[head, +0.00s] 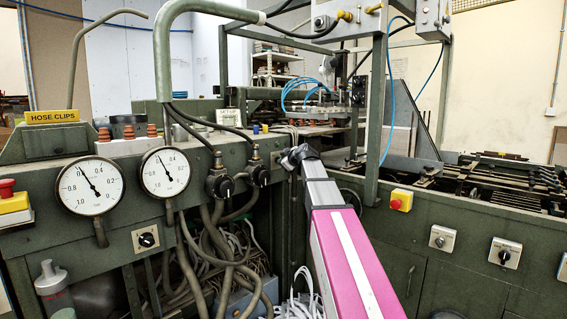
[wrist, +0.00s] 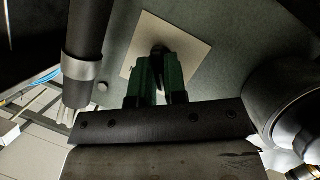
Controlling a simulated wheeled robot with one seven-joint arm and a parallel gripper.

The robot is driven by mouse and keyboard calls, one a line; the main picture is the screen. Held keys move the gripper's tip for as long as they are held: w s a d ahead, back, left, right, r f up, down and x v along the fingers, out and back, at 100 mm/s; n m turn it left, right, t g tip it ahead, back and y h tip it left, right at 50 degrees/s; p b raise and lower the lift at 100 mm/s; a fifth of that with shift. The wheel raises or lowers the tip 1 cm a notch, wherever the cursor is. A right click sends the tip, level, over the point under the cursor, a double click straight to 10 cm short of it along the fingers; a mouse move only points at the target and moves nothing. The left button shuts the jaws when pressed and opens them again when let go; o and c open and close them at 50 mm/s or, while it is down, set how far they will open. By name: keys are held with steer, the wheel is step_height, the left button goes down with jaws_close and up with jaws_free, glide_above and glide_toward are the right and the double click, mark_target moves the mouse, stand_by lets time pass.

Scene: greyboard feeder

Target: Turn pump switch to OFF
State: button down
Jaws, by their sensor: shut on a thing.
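In the wrist view a black switch knob (wrist: 160,52) stands on a pale square plate (wrist: 190,42) fixed to a grey-green panel. My gripper (wrist: 160,70), with its two green fingers, is shut on this knob, and the fingers hide much of it. In the head view my gripper (head: 291,157) is a dark shape at the far end of my pink and grey arm, by the machine front. No label can be read on the plate, and the knob's exact angle is unclear.
A dark pipe with a metal clamp (wrist: 82,69) is left of the fingers, and a round fitting (wrist: 295,105) is close on the right. Other switches (head: 146,239) (head: 443,238) (head: 505,252), a red button (head: 400,200), gauges (head: 91,186) and hoses (head: 215,235) are on the machine front.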

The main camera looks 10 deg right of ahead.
steer(key=shift+f+n+t, duration=0.1)
steer(key=shift+n+t, duration=0.2)
steer(key=shift+n, duration=0.3)
steer(key=shift+h, duration=0.3)
steer(key=c, duration=1.2)
jaws_free()
steer(key=shift+o, duration=0.2)
steer(key=v, duration=1)
steer(key=shift+s, duration=0.35)
steer(key=shift+d, duration=0.15)
